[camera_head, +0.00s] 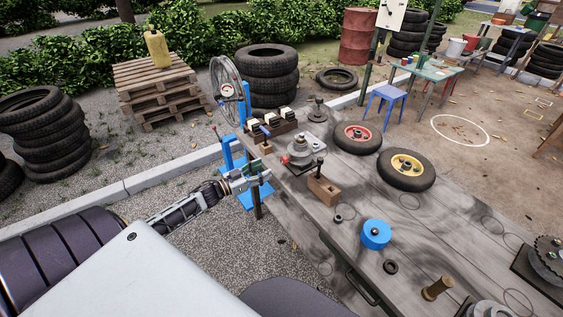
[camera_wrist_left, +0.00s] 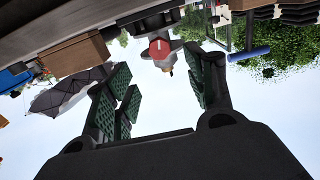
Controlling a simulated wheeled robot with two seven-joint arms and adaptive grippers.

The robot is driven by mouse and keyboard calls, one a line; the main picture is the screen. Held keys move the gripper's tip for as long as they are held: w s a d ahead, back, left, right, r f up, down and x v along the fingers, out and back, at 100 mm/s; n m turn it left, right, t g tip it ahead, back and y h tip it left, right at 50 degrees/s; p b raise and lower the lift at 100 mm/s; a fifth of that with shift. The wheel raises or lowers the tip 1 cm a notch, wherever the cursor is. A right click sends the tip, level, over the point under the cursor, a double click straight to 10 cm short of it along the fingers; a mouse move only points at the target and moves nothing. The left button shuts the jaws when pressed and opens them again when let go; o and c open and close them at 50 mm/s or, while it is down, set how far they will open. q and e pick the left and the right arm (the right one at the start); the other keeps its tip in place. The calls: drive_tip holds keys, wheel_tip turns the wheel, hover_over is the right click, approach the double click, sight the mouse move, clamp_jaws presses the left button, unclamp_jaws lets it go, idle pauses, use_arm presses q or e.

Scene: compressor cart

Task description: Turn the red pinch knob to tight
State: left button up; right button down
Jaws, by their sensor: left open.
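The red pinch knob (camera_wrist_left: 160,47) shows in the left wrist view as a red disc with a white bar across it. It is on the front of a grey metal fitting, which stands on the workbench in the head view (camera_head: 300,152). My left gripper (camera_head: 262,172) is open and empty beside the bench edge, left of the fitting. In the left wrist view its green-padded fingers (camera_wrist_left: 163,88) are spread, with the knob beyond and between them, apart from both. My right gripper is not in view.
The workbench (camera_head: 440,225) also carries a wooden block (camera_head: 323,190), a blue round part (camera_head: 376,234) and two wheels (camera_head: 406,170). A blue stand with a wheel rim (camera_head: 227,90) is beyond my left gripper. A blue-handled tool (camera_wrist_left: 248,54) shows near the fitting.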

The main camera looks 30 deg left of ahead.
sight(283, 160)
use_arm(q)
drive_tip(key=x, duration=0.5)
drive_tip(key=shift+w+d, duration=0.15)
drive_tip(key=shift+w, duration=0.25)
drive_tip(key=shift+x, duration=0.9)
drive_tip(key=shift+w+d, duration=0.2)
drive_tip(key=shift+w, duration=0.3)
drive_tip(key=shift+w+d, duration=0.15)
drive_tip(key=shift+w, duration=0.2)
drive_tip(key=shift+w+d, duration=0.1)
drive_tip(key=c, duration=1)
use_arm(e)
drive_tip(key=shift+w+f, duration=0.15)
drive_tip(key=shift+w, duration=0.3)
